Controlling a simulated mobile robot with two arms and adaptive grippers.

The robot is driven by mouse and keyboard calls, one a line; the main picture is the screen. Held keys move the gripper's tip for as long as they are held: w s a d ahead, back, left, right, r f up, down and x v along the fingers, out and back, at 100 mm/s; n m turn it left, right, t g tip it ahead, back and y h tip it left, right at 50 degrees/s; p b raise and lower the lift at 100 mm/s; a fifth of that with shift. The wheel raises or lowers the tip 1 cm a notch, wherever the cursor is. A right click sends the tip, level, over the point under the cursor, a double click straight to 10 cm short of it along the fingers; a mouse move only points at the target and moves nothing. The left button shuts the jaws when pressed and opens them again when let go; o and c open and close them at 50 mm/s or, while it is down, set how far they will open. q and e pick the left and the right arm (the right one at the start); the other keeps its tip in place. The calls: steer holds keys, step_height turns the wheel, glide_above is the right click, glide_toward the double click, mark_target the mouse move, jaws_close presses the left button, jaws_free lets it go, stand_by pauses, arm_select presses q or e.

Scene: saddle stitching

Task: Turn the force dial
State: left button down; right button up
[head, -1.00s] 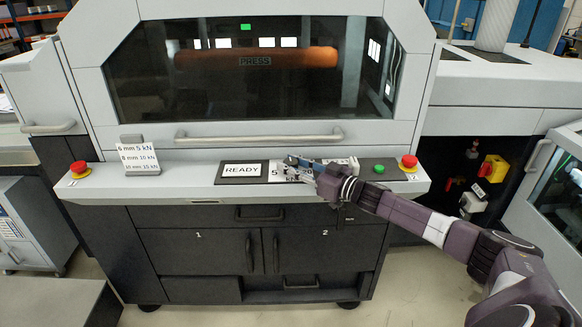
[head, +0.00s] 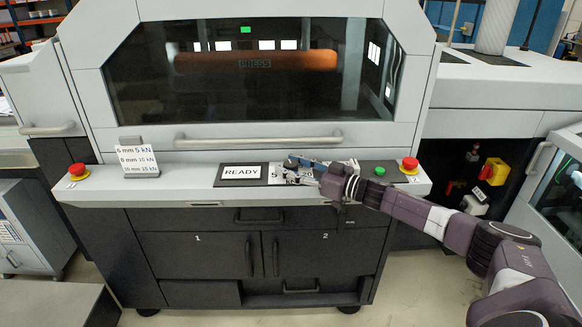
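My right gripper (head: 300,168) reaches in from the right to the control ledge and sits over the dial area, just right of the READY display (head: 241,172). The force dial itself is hidden behind the gripper; parts of its scale plate (head: 311,181) with printed numbers show around the fingers. I cannot tell whether the fingers are open or closed on the dial. A small card (head: 137,160) at the left of the ledge lists 6 mm 5 kN, 8 mm 10 kN and 10 mm 15 kN. My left gripper is not in view.
A green button (head: 380,170) and a red emergency button (head: 410,163) stand right of the gripper. Another red button (head: 78,170) is at the ledge's left end. A long handle (head: 258,139) runs under the press window (head: 250,90), above the gripper.

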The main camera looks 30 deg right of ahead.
steer(key=v, duration=1.2)
stand_by(0.3)
stand_by(0.4)
